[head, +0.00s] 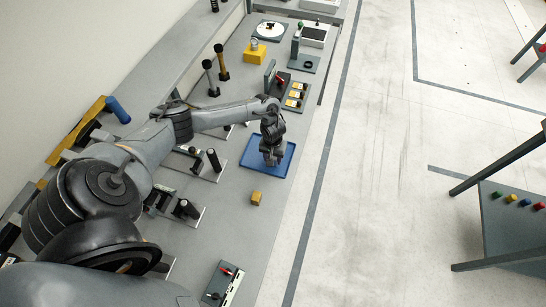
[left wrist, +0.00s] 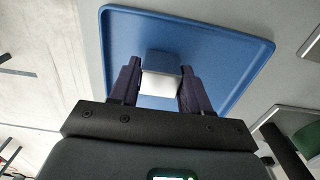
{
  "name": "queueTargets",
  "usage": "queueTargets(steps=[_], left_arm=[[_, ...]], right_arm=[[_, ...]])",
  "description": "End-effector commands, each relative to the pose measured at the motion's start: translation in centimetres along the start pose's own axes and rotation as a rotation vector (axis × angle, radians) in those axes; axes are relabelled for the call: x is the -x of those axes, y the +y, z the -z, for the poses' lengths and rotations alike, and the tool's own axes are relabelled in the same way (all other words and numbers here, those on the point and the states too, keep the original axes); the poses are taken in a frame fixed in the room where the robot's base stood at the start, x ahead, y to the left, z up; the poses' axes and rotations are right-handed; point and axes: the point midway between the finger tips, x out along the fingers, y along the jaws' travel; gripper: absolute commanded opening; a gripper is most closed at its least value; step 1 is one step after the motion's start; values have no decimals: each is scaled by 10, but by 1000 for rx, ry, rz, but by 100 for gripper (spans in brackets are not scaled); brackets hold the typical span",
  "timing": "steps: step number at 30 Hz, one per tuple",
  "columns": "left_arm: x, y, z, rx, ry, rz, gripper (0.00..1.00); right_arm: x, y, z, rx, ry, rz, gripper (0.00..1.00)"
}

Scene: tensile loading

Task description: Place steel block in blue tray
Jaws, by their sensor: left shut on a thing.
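The blue tray (head: 284,165) lies flat on the grey bench in the head view and fills much of the left wrist view (left wrist: 230,42). My left gripper (head: 272,160) points down over the tray. In the left wrist view my left gripper (left wrist: 161,88) is shut on a steel block (left wrist: 161,82), pale on its near face, with one finger on each side. The block is over the tray's area; I cannot tell whether it touches the tray floor. In the head view the block is hidden by the gripper. My right gripper is not in view.
Fixtures with black cylinders (head: 213,160) are to the left. The bench's right edge runs close to the tray.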

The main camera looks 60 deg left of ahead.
Motion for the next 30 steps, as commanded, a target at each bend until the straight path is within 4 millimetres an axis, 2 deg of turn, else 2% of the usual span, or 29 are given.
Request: queueTargets(steps=[2,3,8,20,23,30], left_arm=[[-2,0,0,1,0,-1,0],[-3,0,0,0,-1,0,48],[-3,0,0,0,-1,0,72],[4,0,0,0,1,-1,72],[14,0,0,-1,0,0,72],[56,0,1,-1,2,-2,72]], right_arm=[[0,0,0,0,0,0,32],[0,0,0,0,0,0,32],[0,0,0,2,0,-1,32],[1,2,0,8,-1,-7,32],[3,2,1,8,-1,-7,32],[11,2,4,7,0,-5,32]])
